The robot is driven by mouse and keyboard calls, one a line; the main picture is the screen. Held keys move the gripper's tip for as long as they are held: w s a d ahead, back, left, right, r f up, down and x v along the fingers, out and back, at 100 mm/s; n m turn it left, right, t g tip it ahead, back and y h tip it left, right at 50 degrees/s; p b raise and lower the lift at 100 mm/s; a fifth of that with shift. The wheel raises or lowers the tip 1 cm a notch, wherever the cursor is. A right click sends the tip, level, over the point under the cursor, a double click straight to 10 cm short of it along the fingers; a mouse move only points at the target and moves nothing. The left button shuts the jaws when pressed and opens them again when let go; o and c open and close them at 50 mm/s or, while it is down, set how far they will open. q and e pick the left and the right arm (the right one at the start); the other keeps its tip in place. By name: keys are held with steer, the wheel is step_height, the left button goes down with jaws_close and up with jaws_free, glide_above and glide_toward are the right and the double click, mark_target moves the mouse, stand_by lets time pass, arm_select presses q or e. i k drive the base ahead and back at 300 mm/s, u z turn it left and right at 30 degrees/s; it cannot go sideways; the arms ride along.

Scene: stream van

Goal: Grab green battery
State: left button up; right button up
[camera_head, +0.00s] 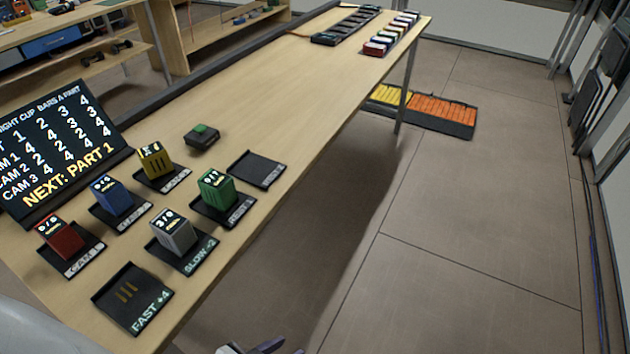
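The green battery (216,190) is a green block with a dark, white-lettered top. It stands upright on a black tray (240,213) with a printed label, on the right side of the wooden table. No gripper touches it. The tip of one gripper (258,349) shows at the bottom edge, below and clear of the table. My other gripper is out of view.
Yellow (155,163), blue (113,197), red (62,238) and grey (174,234) blocks stand on trays close around. A small black device (202,136) with a green top lies behind. A sign (55,150) stands left. The tray (258,170) at right is empty. Open floor lies right.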

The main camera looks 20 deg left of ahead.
mark_target(218, 189)
steer(key=z, duration=1.85)
steer(key=k, duration=2.55)
steer(key=u, duration=2.15)
steer(key=i, duration=1)
steer(key=z, duration=0.05)
